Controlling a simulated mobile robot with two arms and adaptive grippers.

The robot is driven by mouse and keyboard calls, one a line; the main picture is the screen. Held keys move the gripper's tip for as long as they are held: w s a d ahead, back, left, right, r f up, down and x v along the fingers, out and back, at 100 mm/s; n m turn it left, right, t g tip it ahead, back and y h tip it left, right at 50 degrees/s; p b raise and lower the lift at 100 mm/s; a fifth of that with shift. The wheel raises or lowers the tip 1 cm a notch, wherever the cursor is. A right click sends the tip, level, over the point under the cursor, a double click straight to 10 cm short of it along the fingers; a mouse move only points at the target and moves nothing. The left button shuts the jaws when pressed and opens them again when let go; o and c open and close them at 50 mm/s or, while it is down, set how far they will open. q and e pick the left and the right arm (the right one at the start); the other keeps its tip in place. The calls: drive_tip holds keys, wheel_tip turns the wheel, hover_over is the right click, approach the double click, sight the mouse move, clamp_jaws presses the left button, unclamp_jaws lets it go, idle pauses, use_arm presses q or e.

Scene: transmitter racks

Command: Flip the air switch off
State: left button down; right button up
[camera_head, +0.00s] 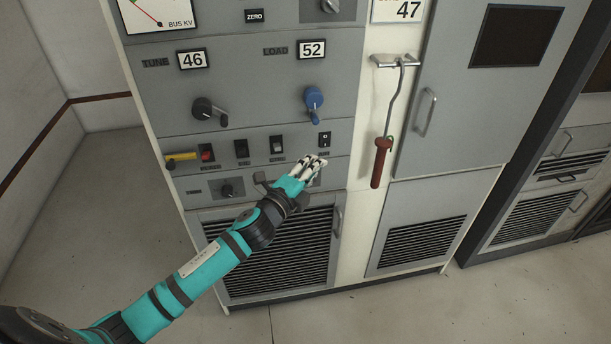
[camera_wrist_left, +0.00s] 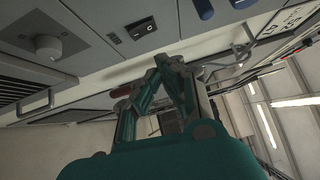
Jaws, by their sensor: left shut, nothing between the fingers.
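The grey rack panel has a row of switches with labels too small to read, so I cannot tell by name which is the air switch. At the row's right end is a small black rocker switch (camera_head: 324,139) with white marks; a similar rocker (camera_wrist_left: 140,28) shows in the left wrist view. Further left are a pale-topped switch (camera_head: 277,145), a black switch (camera_head: 242,148) and a red switch (camera_head: 206,152). My left gripper (camera_head: 318,162) is shut and empty, just below the right-end rocker. In the left wrist view its fingertips (camera_wrist_left: 170,62) meet, apart from the rocker. My right gripper is not in view.
A blue crank knob (camera_head: 314,98) and a black crank knob (camera_head: 207,110) are above the row. A yellow piece (camera_head: 181,157) sticks out beside the red switch. A hook with a red handle (camera_head: 381,163) hangs to the right. A vented panel (camera_head: 275,250) is below.

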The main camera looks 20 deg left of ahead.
use_arm(q)
drive_tip(key=s, duration=0.4)
drive_tip(key=shift+s+a+r, duration=0.1)
drive_tip(key=shift+a+r, duration=0.05)
drive_tip(key=shift+r, duration=0.15)
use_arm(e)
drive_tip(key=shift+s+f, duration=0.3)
